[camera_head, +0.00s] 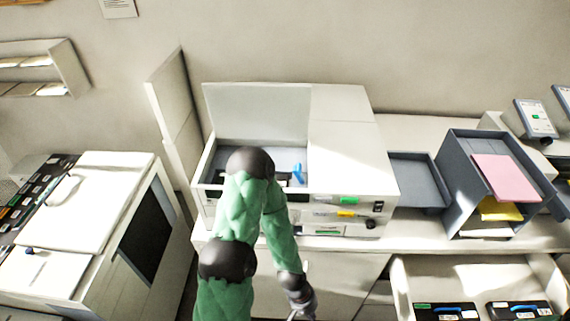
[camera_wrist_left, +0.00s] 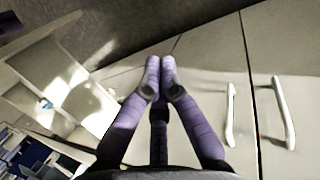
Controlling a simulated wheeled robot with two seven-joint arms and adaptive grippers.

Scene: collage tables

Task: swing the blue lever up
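The blue lever (camera_head: 298,173) stands inside the open compartment of a white machine (camera_head: 348,150), toward its right side. Its lower part is hard to make out. My left arm reaches up in front of the machine, covers part of the compartment, then bends down. My left gripper shows only partly low in the head view, in front of the cabinet and well below the lever. In the left wrist view my left gripper (camera_wrist_left: 160,62) has its purple fingertips together, with nothing visible between them. My right gripper is not in view.
The machine's lid (camera_head: 258,112) is raised. Dark trays (camera_head: 420,182) and a dark stand with pink paper (camera_head: 505,178) are to the right. An open drawer (camera_head: 475,275) sticks out below. Cabinet handles (camera_wrist_left: 231,115) show in the left wrist view. A white unit (camera_head: 85,200) stands left.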

